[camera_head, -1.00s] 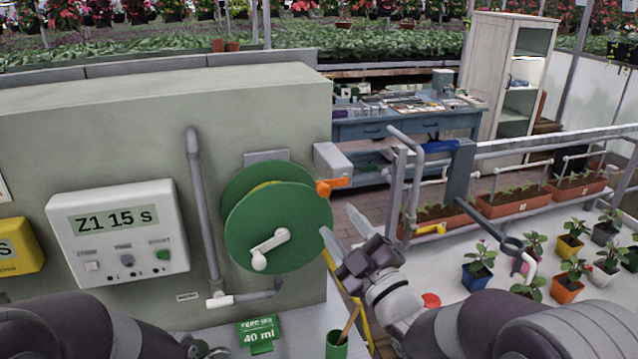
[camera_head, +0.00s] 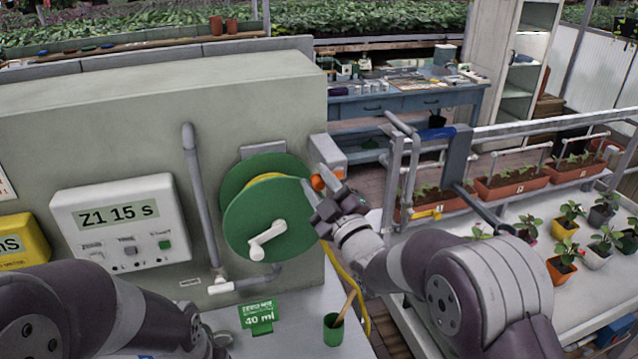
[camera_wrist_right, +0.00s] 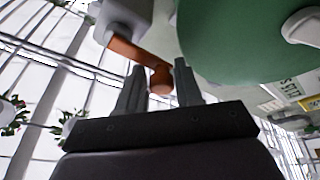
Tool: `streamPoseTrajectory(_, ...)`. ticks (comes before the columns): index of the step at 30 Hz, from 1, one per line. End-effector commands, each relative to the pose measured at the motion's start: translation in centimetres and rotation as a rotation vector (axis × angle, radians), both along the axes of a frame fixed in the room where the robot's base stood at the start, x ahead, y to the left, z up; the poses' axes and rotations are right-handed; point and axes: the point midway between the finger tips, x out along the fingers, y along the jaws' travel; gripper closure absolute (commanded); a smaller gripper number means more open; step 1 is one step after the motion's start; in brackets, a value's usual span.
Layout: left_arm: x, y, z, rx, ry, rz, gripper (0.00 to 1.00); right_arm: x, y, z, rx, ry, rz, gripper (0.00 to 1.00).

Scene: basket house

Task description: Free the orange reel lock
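The orange reel lock (camera_head: 318,182) is a small lever beside the right edge of the green hose reel (camera_head: 268,215), attached to a grey box (camera_head: 327,152) on the wall's end. My right gripper (camera_head: 318,178) is at the lever, its fingers partly covering it. In the right wrist view the orange lever (camera_wrist_right: 140,55) reaches down from the grey box, and its rounded end lies between the two spread fingertips of my right gripper (camera_wrist_right: 158,80). Contact with the fingers is not clear. My left gripper (camera_head: 215,345) is low at the bottom left, mostly hidden behind its arm.
A white crank handle (camera_head: 267,240) sticks out from the reel's face. A yellow hose (camera_head: 352,285) hangs below the reel. A green cup (camera_head: 334,333) and a green 40 ml sign (camera_head: 257,316) stand on the counter. Potted plants and a pipe rail are at right.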

Motion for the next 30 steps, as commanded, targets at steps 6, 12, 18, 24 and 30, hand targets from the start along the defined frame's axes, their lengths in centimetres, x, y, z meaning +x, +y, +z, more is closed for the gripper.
streamPoseTrajectory(6,0.0,0.0,0.0,0.0,0.0,0.0,0.62,-0.1,0.1,-0.5,-0.003,0.01,0.003,0.97)
streamPoseTrajectory(12,0.0,0.0,-0.3,0.0,0.0,0.0,0.62,-0.1,0.1,-0.6,0.005,0.016,0.003,0.97)
streamPoseTrajectory(18,0.0,0.0,-1.8,0.0,0.0,0.0,0.62,-0.1,0.1,-0.7,0.062,0.034,0.002,0.97)
streamPoseTrajectory(24,0.0,0.0,-4.7,0.0,0.0,0.0,0.62,-0.1,0.0,-0.3,0.196,0.075,0.003,0.97)
streamPoseTrajectory(30,0.0,0.0,-8.0,0.0,0.0,0.0,0.62,0.1,-0.3,0.5,0.375,0.133,0.002,0.98)
